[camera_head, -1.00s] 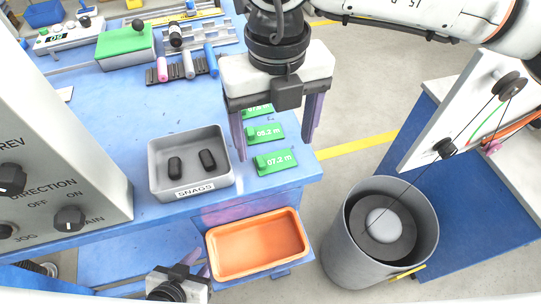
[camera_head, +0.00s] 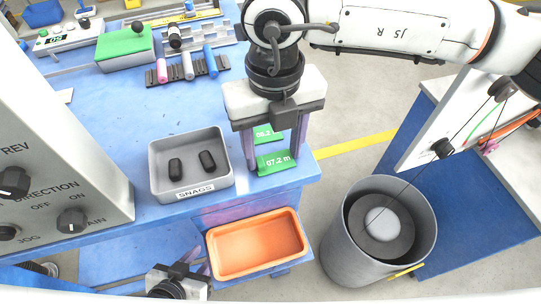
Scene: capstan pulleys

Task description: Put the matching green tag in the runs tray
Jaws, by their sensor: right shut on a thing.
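A green tag reading 07.2 m (camera_head: 277,165) is at the front right corner of the blue bench. My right gripper (camera_head: 273,158) comes down over it from above, with its fingers at the tag's two sides, shut on it. A second green tag reading 06.2 m (camera_head: 268,134) lies just behind, partly covered by the gripper. An orange tray (camera_head: 257,274) sits lower, in front of the bench, and looks empty. I see no label on it. My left gripper (camera_head: 197,262) shows only in part at the bottom, left of the orange tray; its opening is unclear.
A grey tray labelled SNAGS (camera_head: 158,184) holds two dark pieces, left of the tags. A grey bin (camera_head: 338,245) stands on the floor at the right. A control panel (camera_head: 60,150) fills the left edge. Coloured rollers (camera_head: 188,66) lie farther back.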

